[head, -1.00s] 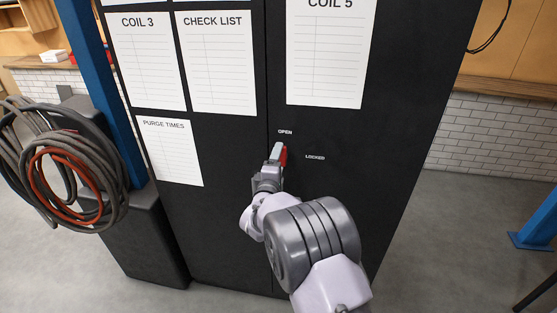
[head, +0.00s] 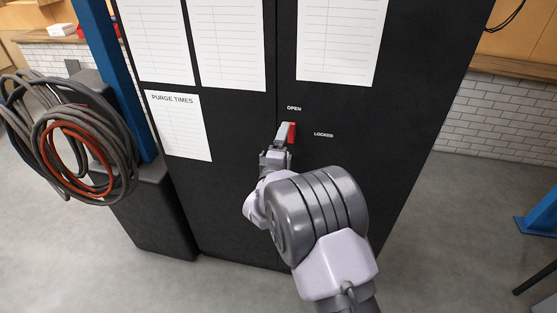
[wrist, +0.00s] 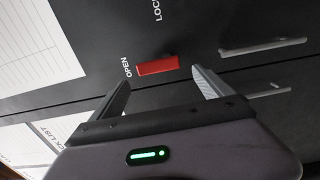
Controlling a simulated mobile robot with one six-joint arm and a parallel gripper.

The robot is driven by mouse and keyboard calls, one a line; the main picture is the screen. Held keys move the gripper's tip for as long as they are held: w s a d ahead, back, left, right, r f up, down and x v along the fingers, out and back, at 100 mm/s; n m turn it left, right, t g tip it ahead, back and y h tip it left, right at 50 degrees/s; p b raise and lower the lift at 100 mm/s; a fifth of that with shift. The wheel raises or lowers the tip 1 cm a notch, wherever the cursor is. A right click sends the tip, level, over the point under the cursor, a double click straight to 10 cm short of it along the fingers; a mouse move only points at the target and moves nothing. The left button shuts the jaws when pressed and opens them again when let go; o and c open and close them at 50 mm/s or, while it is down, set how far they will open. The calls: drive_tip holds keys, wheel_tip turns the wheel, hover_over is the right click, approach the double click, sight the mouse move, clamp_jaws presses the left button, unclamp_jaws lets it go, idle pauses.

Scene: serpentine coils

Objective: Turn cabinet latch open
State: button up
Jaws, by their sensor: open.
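The cabinet latch is a red handle (head: 293,132) on the front of the black cabinet (head: 345,115). It stands roughly upright below the "OPEN" label, with the "LOCKED" label to its right. In the wrist view the red latch (wrist: 157,66) lies lengthwise with one end close to "OPEN". My gripper (wrist: 163,88) is open, its two fingers apart, and the latch shows just beyond and between the fingertips. It looks clear of both fingers; contact cannot be told. In the head view my gripper (head: 283,135) partly covers the latch from the left.
Light metal bar handles (wrist: 262,46) are on the cabinet right of the latch in the wrist view. Paper sheets (head: 180,126) hang on the cabinet front. A coiled hose (head: 75,140) and a blue post (head: 120,70) stand left.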

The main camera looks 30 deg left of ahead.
drive_tip(key=v, duration=1.4)
drive_tip(key=shift+p, duration=0.3)
drive_tip(key=shift+w, duration=0.1)
drive_tip(key=w+d+r+m+g+b, duration=0.25)
drive_tip(key=w+d+r+m, duration=0.25)
drive_tip(key=d+m, duration=0.25)
drive_tip(key=s+d+r+m+g+b, duration=0.3)
drive_tip(key=d+m, duration=0.4)
drive_tip(key=d, duration=0.6)
drive_tip(key=s+d+f+m+g, duration=0.1)
drive_tip(key=s+d+m+g, duration=0.1)
drive_tip(key=s+d, duration=0.3)
drive_tip(key=s+d+f+m+g+h+b, duration=0.1)
drive_tip(key=s+d+m, duration=0.4)
drive_tip(key=s, duration=0.6)
drive_tip(key=s+d+f+m+g+h+b, duration=0.1)
drive_tip(key=s+d+m+g, duration=0.2)
drive_tip(key=s, duration=0.6)
drive_tip(key=d, duration=0.2)
drive_tip(key=shift+d+f+m, duration=0.25)
drive_tip(key=shift+d+m, duration=0.1)
